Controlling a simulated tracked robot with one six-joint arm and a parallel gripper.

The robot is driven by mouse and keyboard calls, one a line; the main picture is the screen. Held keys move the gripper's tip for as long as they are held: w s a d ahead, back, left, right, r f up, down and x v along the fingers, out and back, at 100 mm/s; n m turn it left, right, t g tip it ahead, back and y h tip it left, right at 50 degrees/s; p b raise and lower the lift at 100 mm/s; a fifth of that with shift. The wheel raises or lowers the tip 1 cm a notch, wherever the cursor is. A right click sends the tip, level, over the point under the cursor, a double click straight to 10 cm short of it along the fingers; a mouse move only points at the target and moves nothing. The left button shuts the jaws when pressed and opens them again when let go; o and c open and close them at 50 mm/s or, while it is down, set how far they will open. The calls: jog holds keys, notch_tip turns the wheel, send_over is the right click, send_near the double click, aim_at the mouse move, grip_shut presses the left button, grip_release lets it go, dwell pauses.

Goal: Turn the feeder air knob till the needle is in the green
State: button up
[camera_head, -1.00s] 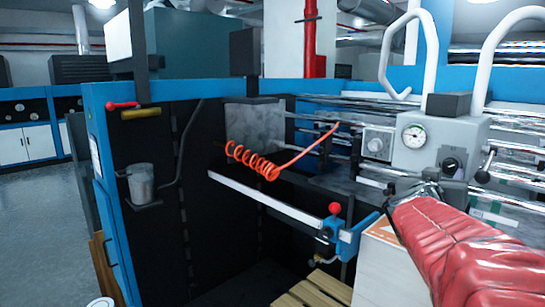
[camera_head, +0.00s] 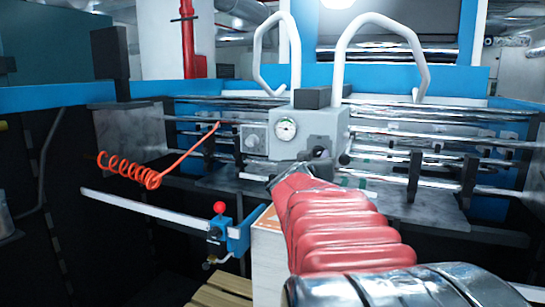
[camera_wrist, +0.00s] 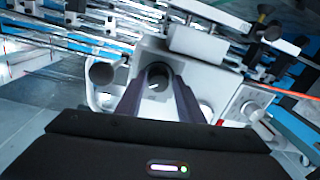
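The air gauge (camera_head: 285,128), a small white dial, sits on the grey feeder box (camera_head: 310,125); its needle and green band are too small to read in the head view. The dark air knob (camera_head: 319,152) is below and right of it, partly hidden behind my arm. In the wrist view the round knob (camera_wrist: 159,82) with a pale mark lies between the tips of my gripper (camera_wrist: 160,78). The two dark fingers stand apart on either side of it; I cannot tell whether they touch it. The gauge face is not clear in the wrist view.
A grey square dial (camera_head: 253,138) is left of the gauge. A black-ended lever (camera_head: 344,158) is close right of the knob. Metal rods cross behind the box. A red-topped lever (camera_head: 220,208) and coiled orange hose (camera_head: 130,170) are at left.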

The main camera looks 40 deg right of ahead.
jog(key=c, duration=0.7)
jog(key=shift+w, duration=0.1)
jog(key=shift+c, duration=0.2)
